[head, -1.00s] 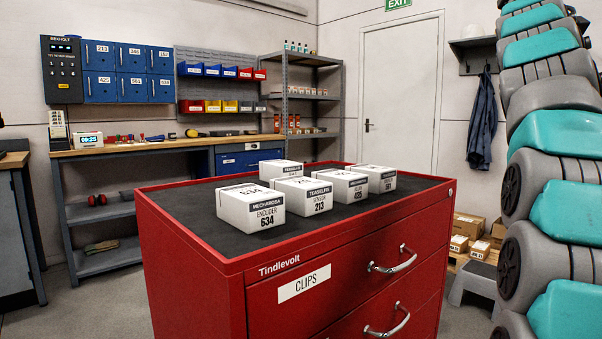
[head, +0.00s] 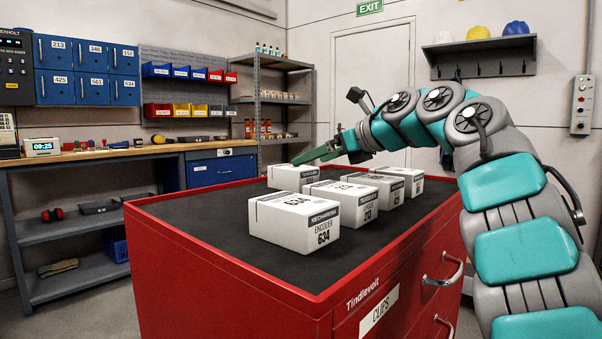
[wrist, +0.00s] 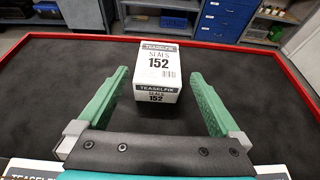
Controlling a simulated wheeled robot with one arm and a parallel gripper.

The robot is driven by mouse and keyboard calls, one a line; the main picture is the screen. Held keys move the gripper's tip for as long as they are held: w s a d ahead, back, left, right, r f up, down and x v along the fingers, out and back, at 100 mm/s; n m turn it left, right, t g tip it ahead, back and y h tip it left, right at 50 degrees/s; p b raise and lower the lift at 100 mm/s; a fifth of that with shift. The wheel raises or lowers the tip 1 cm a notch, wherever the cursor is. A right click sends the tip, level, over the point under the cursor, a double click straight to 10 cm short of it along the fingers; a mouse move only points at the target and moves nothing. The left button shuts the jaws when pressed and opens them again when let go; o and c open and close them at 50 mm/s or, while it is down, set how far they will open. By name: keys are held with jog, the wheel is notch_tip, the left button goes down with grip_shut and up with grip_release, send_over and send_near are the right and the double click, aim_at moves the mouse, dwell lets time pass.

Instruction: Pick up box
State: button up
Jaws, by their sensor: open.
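Several white labelled boxes stand on the dark top of the red drawer cabinet (head: 215,225). The box marked Mecharosa Encoder 634 (head: 295,222) is nearest in the head view. The box marked 213 (head: 351,202) and others stand behind it. The Teaselfix Seals 152 box (wrist: 158,68) stands upright in the wrist view; it seems to be the rear-left box (head: 290,178) in the head view. My gripper (wrist: 160,76) is open, with one green finger either side of the 152 box and gaps showing. In the head view, my gripper (head: 312,157) is over the rear boxes.
A workbench (head: 110,154) with a blue drawer unit (head: 222,170) stands behind the cabinet at the left. A grey shelf rack (head: 262,115) stands at the back. The cabinet's red rim surrounds its top, which is bare at the left.

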aim_at(293, 168)
jog(key=shift+w+a+f, duration=0.25)
jog(key=shift+f, duration=0.1)
jog(key=shift+p+x, duration=0.75)
jog(key=shift+x, duration=2.7)
jog(key=shift+r, duration=0.15)
jog(key=c, duration=1.4)
jog(key=shift+a+r, duration=0.1)
